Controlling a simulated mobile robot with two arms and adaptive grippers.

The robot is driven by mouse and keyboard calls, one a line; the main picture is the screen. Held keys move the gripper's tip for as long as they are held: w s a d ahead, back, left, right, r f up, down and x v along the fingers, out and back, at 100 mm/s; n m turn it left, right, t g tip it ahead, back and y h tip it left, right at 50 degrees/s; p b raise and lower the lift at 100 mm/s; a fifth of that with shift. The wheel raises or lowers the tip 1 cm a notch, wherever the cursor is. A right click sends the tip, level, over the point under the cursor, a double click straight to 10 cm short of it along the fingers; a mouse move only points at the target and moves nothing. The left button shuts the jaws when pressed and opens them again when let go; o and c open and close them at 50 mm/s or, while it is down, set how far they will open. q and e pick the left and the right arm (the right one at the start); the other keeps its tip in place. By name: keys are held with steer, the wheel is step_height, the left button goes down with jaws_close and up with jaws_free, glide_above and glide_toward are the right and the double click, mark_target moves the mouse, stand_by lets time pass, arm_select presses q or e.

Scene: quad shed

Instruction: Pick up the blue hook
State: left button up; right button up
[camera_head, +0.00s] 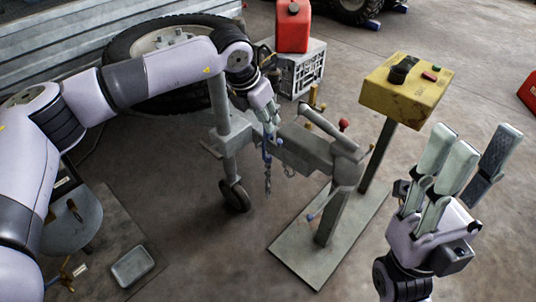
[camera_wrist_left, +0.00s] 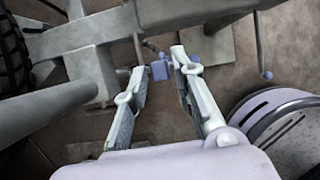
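The blue hook (camera_head: 267,154) hangs beside the grey metal beam in the head view, with a chain (camera_head: 267,180) below it. In the left wrist view the hook (camera_wrist_left: 160,70) shows as a small blue piece between my left fingertips, or just beyond them. My left gripper (camera_head: 270,130) points down at it and partly covers it in the head view. Its fingers are apart in the left wrist view (camera_wrist_left: 158,68), and I see no clear grip on the hook. My right gripper (camera_head: 468,142) is open and empty, pointing up at the right, far from the hook.
A grey stand (camera_head: 330,215) with a red-knobbed lever is right of the hook. A yellow control box (camera_head: 407,90) stands on a post. A red canister (camera_head: 293,27) sits on a crate (camera_head: 300,72) behind. A big tyre (camera_head: 170,97) lies behind my left arm.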

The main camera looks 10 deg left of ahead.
arm_select(q)
steer(key=x, duration=0.3)
steer(key=shift+f+b, duration=0.1)
steer(key=shift+b, duration=0.3)
steer(key=shift+c, duration=0.3)
jaws_close()
